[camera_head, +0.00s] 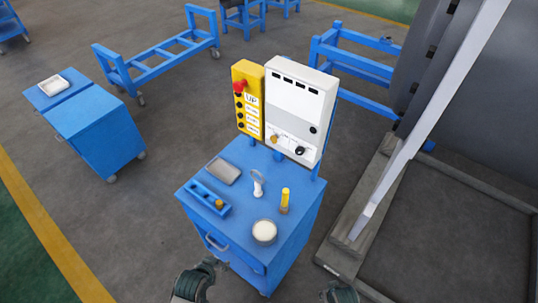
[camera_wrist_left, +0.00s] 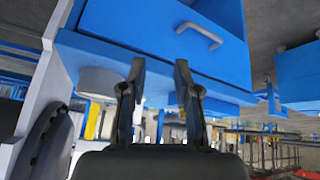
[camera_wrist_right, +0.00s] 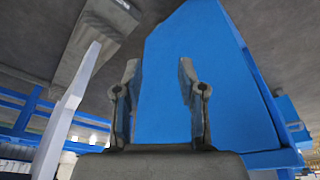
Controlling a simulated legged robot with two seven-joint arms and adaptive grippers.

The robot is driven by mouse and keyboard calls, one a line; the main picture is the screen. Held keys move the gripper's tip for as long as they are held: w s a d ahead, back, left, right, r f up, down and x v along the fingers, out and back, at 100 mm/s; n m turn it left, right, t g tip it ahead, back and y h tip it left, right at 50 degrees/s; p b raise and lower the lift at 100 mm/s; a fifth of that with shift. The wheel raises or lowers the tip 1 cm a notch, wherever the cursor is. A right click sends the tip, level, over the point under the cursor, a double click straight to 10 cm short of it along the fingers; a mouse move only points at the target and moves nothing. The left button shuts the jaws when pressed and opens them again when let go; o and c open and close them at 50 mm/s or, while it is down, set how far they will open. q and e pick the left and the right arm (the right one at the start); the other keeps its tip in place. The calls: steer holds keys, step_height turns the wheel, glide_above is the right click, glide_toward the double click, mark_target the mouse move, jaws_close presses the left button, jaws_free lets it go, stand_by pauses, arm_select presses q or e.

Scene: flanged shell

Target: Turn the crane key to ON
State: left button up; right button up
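A white control box (camera_head: 299,103) stands upright at the back of a blue cart (camera_head: 262,258). Its lower front carries a yellowish knob (camera_head: 274,138) and a black knob (camera_head: 300,151); which is the crane key, and its setting, are too small to tell. A yellow button panel (camera_head: 247,100) with a red knob is beside the box. My left gripper (camera_head: 200,277) is open and empty, low before the cart; its fingers show apart in the left wrist view (camera_wrist_left: 160,70). My right gripper (camera_head: 340,292) is partly cut off; the right wrist view (camera_wrist_right: 160,72) shows it open and empty, facing blue.
The cart top holds a grey tray (camera_head: 222,171), a blue holder (camera_head: 208,198), a white-topped item (camera_head: 258,183), a yellow-topped item (camera_head: 284,200) and a round white container (camera_head: 264,231). A grey framed structure (camera_head: 365,205) stands right.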

arm_select(q)
steer(key=w+d+r+t+h, duration=0.2)
steer(key=w+d+r+t, duration=0.15)
steer(key=w, duration=0.45)
arm_select(e)
steer(key=s+f+g, duration=0.1)
steer(key=s+f, duration=0.2)
steer(key=f, duration=0.7)
steer(key=s+f, duration=0.3)
steer(key=f, duration=0.7)
arm_select(q)
steer(key=n+t+h, duration=0.4)
steer(key=t+h, duration=0.1)
steer(key=h, duration=0.1)
glide_toward(275, 136)
steer(key=x, duration=0.7)
steer(key=shift+w+f+p, duration=0.2)
steer(key=shift+f+p, duration=0.2)
arm_select(e)
steer(key=s+d+f, duration=0.1)
steer(key=s+f, duration=0.4)
steer(key=s, duration=0.2)
steer(key=s+d+f+g, duration=0.1)
steer(key=s+d+f, duration=0.1)
steer(key=s+f, duration=0.3)
steer(key=s, duration=0.3)
steer(key=shift+f, duration=0.25)
arm_select(q)
steer(key=shift+d, duration=0.1)
jaws_close()
